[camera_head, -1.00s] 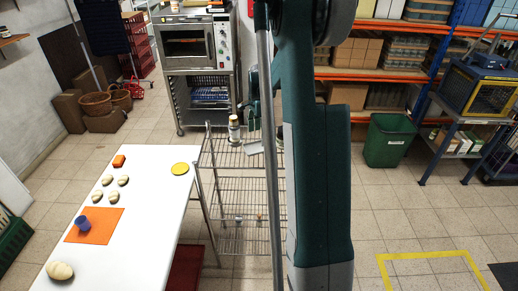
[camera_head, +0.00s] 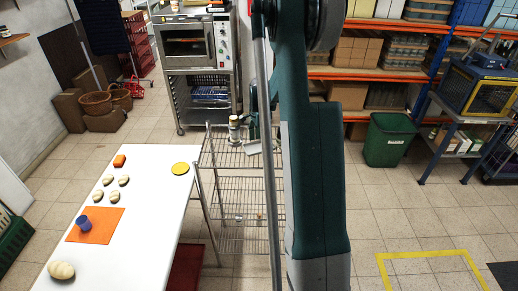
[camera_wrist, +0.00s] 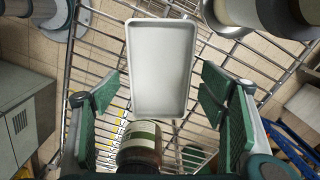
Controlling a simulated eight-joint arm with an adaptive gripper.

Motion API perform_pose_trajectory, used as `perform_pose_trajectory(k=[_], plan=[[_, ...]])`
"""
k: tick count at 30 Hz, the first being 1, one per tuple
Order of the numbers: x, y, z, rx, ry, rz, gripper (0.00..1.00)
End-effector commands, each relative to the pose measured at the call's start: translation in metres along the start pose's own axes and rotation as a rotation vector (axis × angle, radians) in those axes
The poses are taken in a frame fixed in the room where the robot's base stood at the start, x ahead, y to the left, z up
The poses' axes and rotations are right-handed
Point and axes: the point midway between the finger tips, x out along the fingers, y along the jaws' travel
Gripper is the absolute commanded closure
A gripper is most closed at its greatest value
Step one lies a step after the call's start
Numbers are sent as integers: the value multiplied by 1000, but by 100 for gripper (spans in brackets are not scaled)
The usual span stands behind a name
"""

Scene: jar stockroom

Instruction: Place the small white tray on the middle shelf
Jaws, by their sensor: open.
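The small white tray (camera_wrist: 160,65) is a shallow rectangle, seen from above in the wrist view over the wire rack. In the head view the tray (camera_head: 253,148) shows at the rack's top, beside my arm. My gripper (camera_wrist: 158,95) is open, its green-padded fingers on either side of the tray's near part, with visible gaps to it. Whether the tray is at finger height cannot be told. The wire rack (camera_head: 238,184) has several levels; its middle shelf is partly hidden behind my arm.
A jar with a pale label (camera_wrist: 140,145) stands close to the tray's near end. Open floor lies to the right, before a green bin (camera_head: 389,140).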

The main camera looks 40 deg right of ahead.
Motion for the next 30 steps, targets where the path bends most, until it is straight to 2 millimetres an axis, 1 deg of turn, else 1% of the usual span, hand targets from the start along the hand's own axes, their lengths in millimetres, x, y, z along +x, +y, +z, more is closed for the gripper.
perform_pose_trajectory(k=[8, 11, 15, 16, 17, 18, 26, 30], plan=[[0, 0, 0, 0, 0, 0, 29], [0, 0, 0, 0, 0, 0, 40], [0, 0, 0, 0, 0, 0, 58], [0, 0, 0, 0, 0, 0, 60], [0, 0, 0, 0, 0, 0, 60], [0, 0, 0, 0, 0, 0, 62], [-1, 0, 0, 0, 0, 0, 62], [-5, 0, 0, 0, 0, 0, 62]])
